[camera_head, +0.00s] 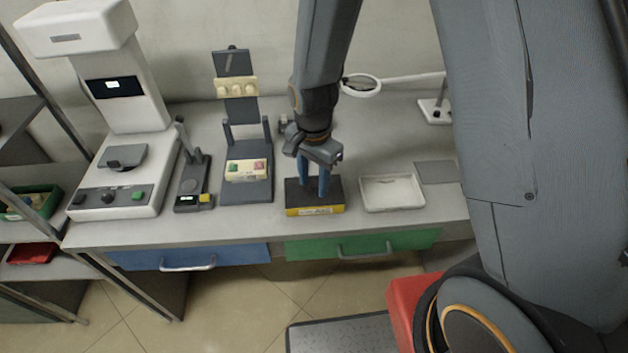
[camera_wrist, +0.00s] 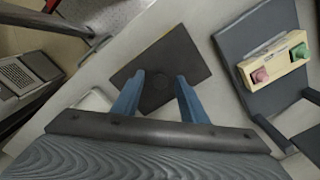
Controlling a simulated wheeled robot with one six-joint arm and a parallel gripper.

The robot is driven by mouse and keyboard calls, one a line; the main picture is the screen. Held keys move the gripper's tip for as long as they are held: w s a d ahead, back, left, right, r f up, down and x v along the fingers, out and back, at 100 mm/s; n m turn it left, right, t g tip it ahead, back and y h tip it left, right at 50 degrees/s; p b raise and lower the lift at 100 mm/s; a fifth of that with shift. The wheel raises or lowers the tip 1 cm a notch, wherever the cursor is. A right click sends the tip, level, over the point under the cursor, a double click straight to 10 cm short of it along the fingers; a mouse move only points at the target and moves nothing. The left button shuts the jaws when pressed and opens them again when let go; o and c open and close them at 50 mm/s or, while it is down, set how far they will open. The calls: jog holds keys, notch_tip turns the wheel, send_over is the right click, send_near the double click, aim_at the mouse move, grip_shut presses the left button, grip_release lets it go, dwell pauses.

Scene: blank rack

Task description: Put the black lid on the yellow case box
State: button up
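The yellow case box (camera_head: 315,211) stands near the front edge of the bench, its yellow front face showing in the head view. The black lid (camera_head: 298,192) lies flat on top of it, lined up with its edges as far as I can see.
A white tray (camera_head: 391,206) is close to the right of the box. A dark stand with a cream block (camera_head: 246,170) is close to the left. A magnifier lamp (camera_head: 361,85) stands behind. A grey plate (camera_head: 437,172) lies at the right.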

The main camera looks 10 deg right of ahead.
aim_at(314, 185)
jog(key=shift+r+b, duration=0.8)
jog(key=shift+r, duration=3)
jog(key=s+d+r+n, duration=0.2)
jog(key=s+d+n, duration=0.1)
jog(key=d, duration=0.3)
jog(key=s+d+r+n+t+b, duration=0.1)
jog(key=s+d+n, duration=0.3)
jog(key=d+n, duration=0.2)
jog(key=shift+s+d+r+b, duration=0.3)
jog(key=shift+d+r, duration=0.1)
jog(key=shift+d, duration=0.1)
